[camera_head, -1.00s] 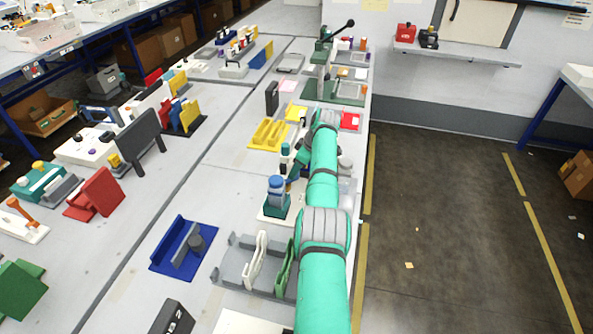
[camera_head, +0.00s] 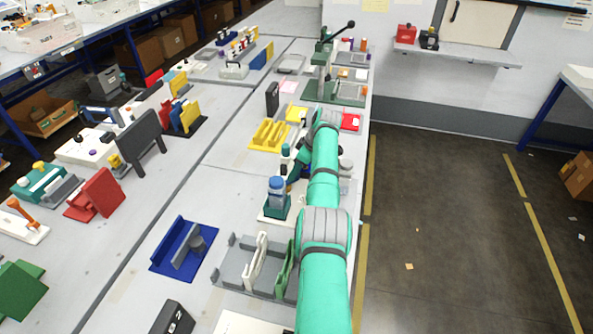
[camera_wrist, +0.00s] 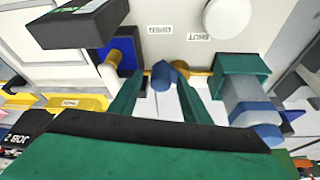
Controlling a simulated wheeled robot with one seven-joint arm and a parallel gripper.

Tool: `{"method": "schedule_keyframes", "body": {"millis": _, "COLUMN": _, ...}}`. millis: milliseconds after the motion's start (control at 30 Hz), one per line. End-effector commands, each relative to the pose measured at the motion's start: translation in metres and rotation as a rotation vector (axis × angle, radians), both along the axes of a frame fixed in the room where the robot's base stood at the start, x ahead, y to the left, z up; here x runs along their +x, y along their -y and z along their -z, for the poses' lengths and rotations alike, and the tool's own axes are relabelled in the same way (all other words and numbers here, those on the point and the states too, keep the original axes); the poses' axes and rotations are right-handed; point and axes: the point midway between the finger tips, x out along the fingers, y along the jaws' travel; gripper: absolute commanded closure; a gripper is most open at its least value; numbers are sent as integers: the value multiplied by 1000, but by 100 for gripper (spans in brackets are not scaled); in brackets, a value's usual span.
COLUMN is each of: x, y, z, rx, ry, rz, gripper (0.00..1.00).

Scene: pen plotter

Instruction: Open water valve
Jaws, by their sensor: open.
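In the wrist view, a small blue knob (camera_wrist: 162,80) with a yellow-brown bar (camera_wrist: 190,72) beside it shows on a white base plate (camera_wrist: 185,48); it looks like the water valve's handle. My gripper (camera_wrist: 160,75) is open, with one green finger on each side of the blue knob. I cannot tell whether the fingers touch it. Printed labels (camera_wrist: 198,37) on the plate appear upside down; one seems to read SHUT. In the head view, my arm hides the knob and most of the gripper.
A teal block (camera_wrist: 240,64) with a grey and blue cylinder stands close to the right finger; its blue top also shows in the head view (camera_head: 276,184). A dark block (camera_wrist: 78,24) is at upper left. A grey tray (camera_head: 232,270) and yellow holder (camera_head: 268,135) are near my arm.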

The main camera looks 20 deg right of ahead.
Motion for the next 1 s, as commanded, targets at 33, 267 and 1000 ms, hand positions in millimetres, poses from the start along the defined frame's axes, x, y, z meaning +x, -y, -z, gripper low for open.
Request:
{"method": "schedule_keyframes", "body": {"millis": 33, "x": -1, "y": 2, "z": -4, "rx": 0, "ry": 1, "rz": 0, "gripper": 57}}
{"method": "schedule_keyframes", "body": {"millis": 267, "x": -11, "y": 13, "z": -39, "rx": -2, "ry": 5, "rz": 2, "gripper": 57}}
{"method": "schedule_keyframes", "body": {"millis": 1000, "x": -28, "y": 29, "z": -96, "rx": -1, "ry": 1, "rz": 0, "gripper": 57}}
